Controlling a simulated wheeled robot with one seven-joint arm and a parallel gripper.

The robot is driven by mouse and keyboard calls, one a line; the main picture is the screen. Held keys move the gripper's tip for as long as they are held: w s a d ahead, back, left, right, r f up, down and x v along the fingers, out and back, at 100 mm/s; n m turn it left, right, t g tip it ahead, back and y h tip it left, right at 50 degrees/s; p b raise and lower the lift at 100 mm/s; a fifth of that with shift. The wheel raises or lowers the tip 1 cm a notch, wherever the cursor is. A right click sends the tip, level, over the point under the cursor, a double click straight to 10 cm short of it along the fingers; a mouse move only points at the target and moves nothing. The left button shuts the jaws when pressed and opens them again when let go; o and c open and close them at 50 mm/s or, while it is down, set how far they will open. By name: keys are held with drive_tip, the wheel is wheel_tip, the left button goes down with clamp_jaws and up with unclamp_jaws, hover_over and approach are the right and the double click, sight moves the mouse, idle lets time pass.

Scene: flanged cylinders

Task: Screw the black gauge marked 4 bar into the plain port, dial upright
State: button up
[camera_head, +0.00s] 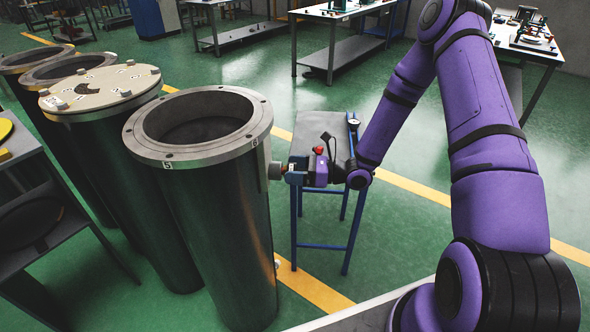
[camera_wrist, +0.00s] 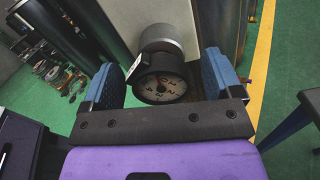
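A black gauge with a pale round dial (camera_wrist: 160,86) sits between my fingers in the wrist view, in front of a grey round port (camera_wrist: 160,42). The dial faces the wrist camera; its marking and exact tilt are too small to read. A pale tag is beside the gauge's upper left. My gripper (camera_wrist: 163,78) has its blue fingers on both sides of the gauge, with narrow gaps showing. In the head view, my gripper (camera_head: 290,175) is at the port (camera_head: 275,171) on the right side of the nearest flanged cylinder (camera_head: 215,210). The gauge's joint with the port is partly hidden.
A small blue-legged table (camera_head: 340,125) stands behind my gripper, with a white-faced round item (camera_head: 353,122) on it. More flanged cylinders, one with a bolted lid (camera_head: 110,85), stand to the left. Green floor is open at the right.

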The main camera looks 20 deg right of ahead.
drive_tip(key=shift+d, duration=0.1)
drive_tip(key=v, duration=0.6)
drive_tip(key=shift+s+d, duration=0.2)
drive_tip(key=shift+d, duration=0.15)
idle(0.7)
idle(0.4)
drive_tip(key=s+a+r+n+g+h, duration=0.25)
drive_tip(key=s+r+n+g, duration=0.3)
drive_tip(key=r+n, duration=0.35)
drive_tip(key=s+a+r+n+g+h, duration=0.1)
drive_tip(key=s+r+n+g+h, duration=0.4)
drive_tip(key=r, duration=0.5)
drive_tip(key=s+d+r+n+t+h, duration=0.3)
drive_tip(key=s+r+n+t+h, duration=0.1)
drive_tip(key=s+r, duration=0.4)
drive_tip(key=s+d+r+n+t+h, duration=0.3)
drive_tip(key=s+r+n+t+h, duration=0.1)
drive_tip(key=s+r, duration=0.4)
drive_tip(key=shift+s+d+n+h, duration=0.25)
drive_tip(key=shift+s+n+h, duration=0.25)
drive_tip(key=shift+n, duration=0.9)
drive_tip(key=shift+c, duration=0.8)
